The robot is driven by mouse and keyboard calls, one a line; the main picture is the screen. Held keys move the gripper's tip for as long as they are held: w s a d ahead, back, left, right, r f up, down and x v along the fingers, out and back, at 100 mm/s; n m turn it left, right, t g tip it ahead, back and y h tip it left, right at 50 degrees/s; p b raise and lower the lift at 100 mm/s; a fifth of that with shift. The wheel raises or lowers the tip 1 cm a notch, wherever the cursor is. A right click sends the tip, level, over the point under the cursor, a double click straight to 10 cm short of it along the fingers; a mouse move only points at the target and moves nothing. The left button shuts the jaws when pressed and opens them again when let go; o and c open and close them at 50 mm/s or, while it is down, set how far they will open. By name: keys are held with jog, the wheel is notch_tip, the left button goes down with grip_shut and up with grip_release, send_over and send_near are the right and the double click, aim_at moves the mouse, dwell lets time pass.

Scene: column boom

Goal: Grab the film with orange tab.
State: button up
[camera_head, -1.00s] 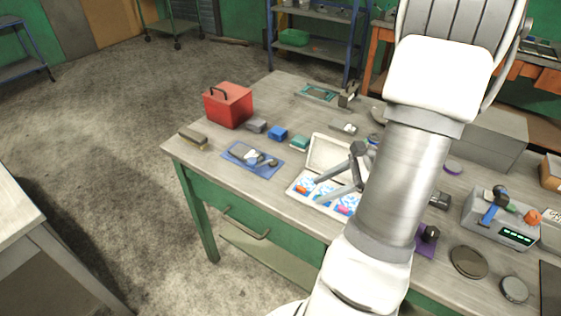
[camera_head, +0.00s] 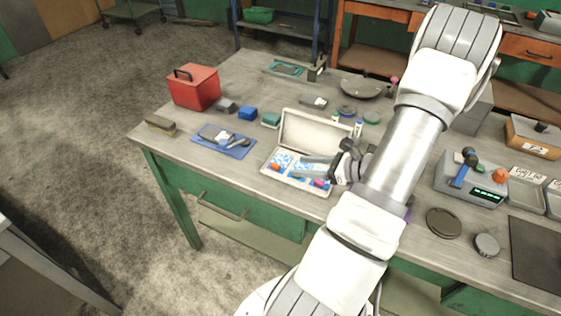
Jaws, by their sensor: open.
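An open white case (camera_head: 268,163) lies near the front edge of the workbench, with its lid (camera_head: 315,134) raised at the back. Inside are blue-and-white patterned films with coloured tabs. The film with the orange tab (camera_head: 280,160) is at the left, its orange tab (camera_head: 275,167) at the front. A pink tab (camera_head: 319,184) shows at the right, and a small green one lies between them. The orange-tab film lies left of the fingertips, uncovered.
A blue mat (camera_head: 236,151) with tools, a brush (camera_head: 160,125), a red box (camera_head: 194,88) and small blocks are left of the case. Jars (camera_head: 357,128) stand behind its lid. A grey device (camera_head: 470,183) and round discs (camera_head: 443,223) are at the right.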

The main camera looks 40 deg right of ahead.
aim_at(277, 165)
jog(key=x, duration=0.2)
jog(key=shift+w+a+f, duration=0.1)
jog(key=shift+w+a, duration=0.05)
jog(key=shift+w, duration=0.1)
jog(key=x, duration=0.2)
jog(key=a+x, duration=0.1)
jog(key=x, duration=0.2)
jog(key=shift+r, duration=0.2)
jog(key=shift+d, duration=0.1)
grip_shut()
